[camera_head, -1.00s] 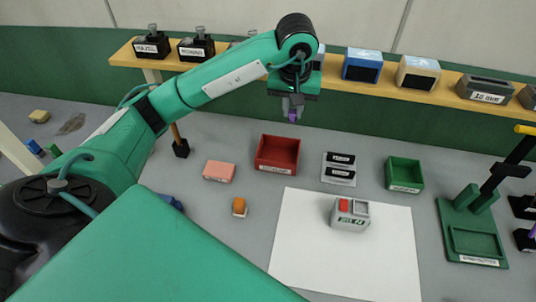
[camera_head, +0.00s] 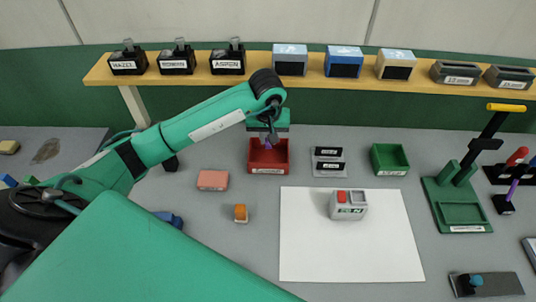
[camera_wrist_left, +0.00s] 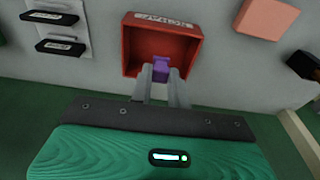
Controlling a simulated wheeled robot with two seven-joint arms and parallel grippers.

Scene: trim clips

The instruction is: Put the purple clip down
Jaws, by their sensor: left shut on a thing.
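The purple clip (camera_wrist_left: 161,69) is held between the fingertips of my left gripper (camera_wrist_left: 160,75) in the left wrist view. In the head view my left gripper (camera_head: 268,142) is over the red tray (camera_head: 270,170), and the clip shows there as a small purple spot. The red tray (camera_wrist_left: 162,22) has a white label on its front wall, and its inside looks empty around the gripper. I cannot tell how far the clip is above the tray floor. My right gripper is in neither view.
A green tray (camera_head: 390,159), a stand with two black labelled strips (camera_head: 328,161) and a salmon block (camera_head: 213,180) lie near the red tray. A grey device (camera_head: 348,205) stands on a white sheet (camera_head: 310,255). A wooden shelf (camera_head: 200,78) runs along the back.

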